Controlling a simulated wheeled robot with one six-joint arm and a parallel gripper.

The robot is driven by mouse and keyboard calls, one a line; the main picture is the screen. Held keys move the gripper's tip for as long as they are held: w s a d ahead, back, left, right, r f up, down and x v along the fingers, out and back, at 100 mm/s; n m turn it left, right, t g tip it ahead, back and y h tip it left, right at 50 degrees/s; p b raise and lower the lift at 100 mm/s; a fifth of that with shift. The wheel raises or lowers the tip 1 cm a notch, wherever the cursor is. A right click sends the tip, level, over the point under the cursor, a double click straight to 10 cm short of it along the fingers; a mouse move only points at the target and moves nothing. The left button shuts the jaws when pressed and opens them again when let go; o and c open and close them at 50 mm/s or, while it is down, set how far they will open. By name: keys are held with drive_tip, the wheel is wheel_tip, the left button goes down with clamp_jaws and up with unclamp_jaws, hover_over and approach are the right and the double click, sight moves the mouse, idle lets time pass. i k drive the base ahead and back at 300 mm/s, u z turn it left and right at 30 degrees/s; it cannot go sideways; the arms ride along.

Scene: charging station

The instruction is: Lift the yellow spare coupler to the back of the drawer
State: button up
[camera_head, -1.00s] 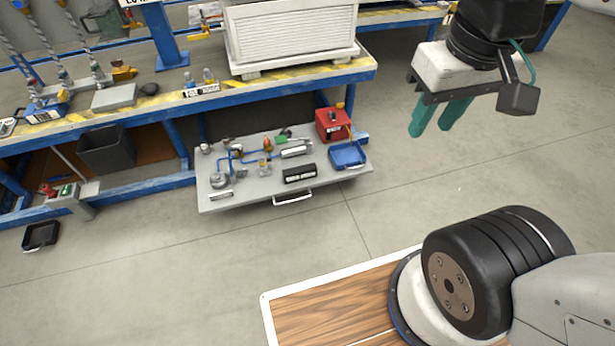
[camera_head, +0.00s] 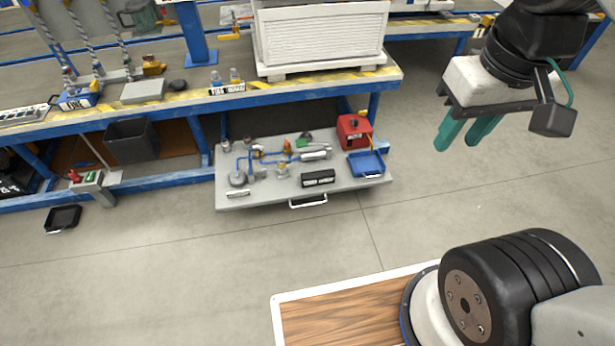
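The pulled-out grey drawer (camera_head: 340,184) sits under the workbench, with its handle facing me. Small fittings lie in its back and left part. A small orange-yellow piece (camera_head: 288,146) stands towards the back, and a small pale yellowish piece (camera_head: 282,168) is nearer the middle. They are too small for me to tell which is the yellow spare coupler. My gripper (camera_head: 463,134) hangs at the upper right with its teal fingers apart and nothing visible between them. It is to the right of the drawer, away from it.
The drawer also holds a red box (camera_head: 354,132), a blue tray (camera_head: 366,163) and a black block (camera_head: 318,178). The workbench (camera_head: 330,88) overhangs its back, carrying a white slatted crate (camera_head: 320,38). A black tray (camera_head: 63,218) lies on the floor at left. Floor before the drawer is clear.

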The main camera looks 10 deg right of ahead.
sight(282, 163)
drive_tip(key=u, duration=1.7)
drive_tip(key=i, duration=2.15)
drive_tip(key=z, duration=2.9)
drive_tip(key=i, duration=0.5)
drive_tip(key=u, duration=0.05)
